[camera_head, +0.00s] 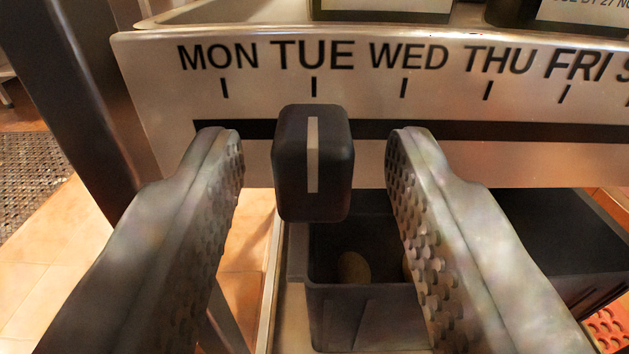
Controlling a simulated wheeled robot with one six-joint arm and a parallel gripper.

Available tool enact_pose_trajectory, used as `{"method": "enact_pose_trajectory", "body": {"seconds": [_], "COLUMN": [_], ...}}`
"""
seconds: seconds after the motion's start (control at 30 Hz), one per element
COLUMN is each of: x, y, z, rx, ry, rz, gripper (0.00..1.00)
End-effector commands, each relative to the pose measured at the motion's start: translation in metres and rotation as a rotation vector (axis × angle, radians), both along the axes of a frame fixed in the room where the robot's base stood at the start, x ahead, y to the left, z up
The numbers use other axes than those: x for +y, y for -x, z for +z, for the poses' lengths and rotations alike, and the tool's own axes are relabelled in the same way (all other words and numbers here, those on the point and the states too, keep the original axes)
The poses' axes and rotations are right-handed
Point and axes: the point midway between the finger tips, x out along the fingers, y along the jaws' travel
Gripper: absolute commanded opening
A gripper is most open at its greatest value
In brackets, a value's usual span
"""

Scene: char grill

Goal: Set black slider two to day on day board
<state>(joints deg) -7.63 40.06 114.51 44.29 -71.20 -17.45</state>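The day board (150,75) is a metal strip with MON, TUE, WED, THU and FRI printed above tick marks. A dark slot (520,133) runs along it under the ticks. A black slider (289,160) with a pale vertical line sits on the slot, its line under the TUE tick. No number shows on it, so I cannot tell which slider it is. My gripper (314,148) is open, with one finger on each side of the slider. A gap shows on both sides, wider on the right. The board's right end is out of view.
Below the board is a dark open bin (375,290) with a brownish round item (354,268) inside. Labelled containers (385,14) stand on the ledge above the board. A dark post (75,90) rises at left. The slot right of the slider looks clear.

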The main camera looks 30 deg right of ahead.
Motion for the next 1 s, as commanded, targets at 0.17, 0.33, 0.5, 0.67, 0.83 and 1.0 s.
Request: {"method": "enact_pose_trajectory", "body": {"seconds": [0.17,0.33,0.5,0.67,0.83,1.0], "x": [0.002,0.011,0.029,0.047,0.066,0.083], "y": [0.002,0.015,0.042,0.069,0.097,0.122], "z": [0.0,0.0,0.0,0.0,0.0,0.0], "rx": [0.0,0.001,0.001,0.001,0.001,0.001], "ry": [0.0,0.001,0.001,0.0,0.0,-0.001], "rz": [0.001,0.002,0.002,0.002,0.003,0.003], "gripper": [0.4,0.4,0.4,0.4,0.4,0.4]}}
